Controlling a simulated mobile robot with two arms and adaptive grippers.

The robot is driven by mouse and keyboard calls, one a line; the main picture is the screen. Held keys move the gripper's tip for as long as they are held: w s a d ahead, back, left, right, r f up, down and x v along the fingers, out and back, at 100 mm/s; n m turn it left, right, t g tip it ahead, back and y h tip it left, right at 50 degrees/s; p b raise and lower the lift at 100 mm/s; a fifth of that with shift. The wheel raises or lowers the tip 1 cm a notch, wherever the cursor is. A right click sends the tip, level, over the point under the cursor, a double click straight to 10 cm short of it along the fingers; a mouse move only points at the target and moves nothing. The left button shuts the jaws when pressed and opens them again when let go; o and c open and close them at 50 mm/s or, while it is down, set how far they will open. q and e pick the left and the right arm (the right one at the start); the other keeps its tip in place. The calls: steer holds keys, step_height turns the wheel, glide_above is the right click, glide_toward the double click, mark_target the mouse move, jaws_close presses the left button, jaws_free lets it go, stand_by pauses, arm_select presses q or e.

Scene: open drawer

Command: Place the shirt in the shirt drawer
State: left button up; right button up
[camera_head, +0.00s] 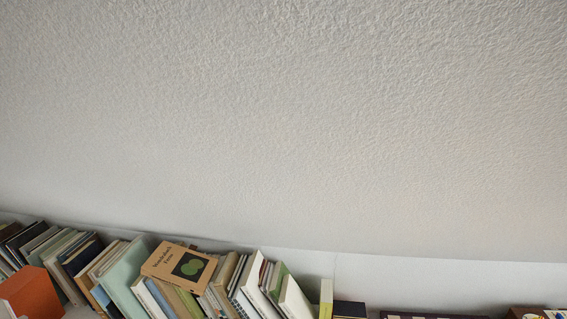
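No shirt and no drawer show in the head view. Neither of my grippers is in view, and no part of my arms shows. The view is tilted and mostly filled by a pale textured wall or ceiling surface (290,120).
A row of leaning books (130,270) runs along the bottom left to the middle. A tan book with a green picture (178,268) lies tilted on top of them. An orange object (30,293) is at the lower left. Dark items (350,310) show at the bottom right.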

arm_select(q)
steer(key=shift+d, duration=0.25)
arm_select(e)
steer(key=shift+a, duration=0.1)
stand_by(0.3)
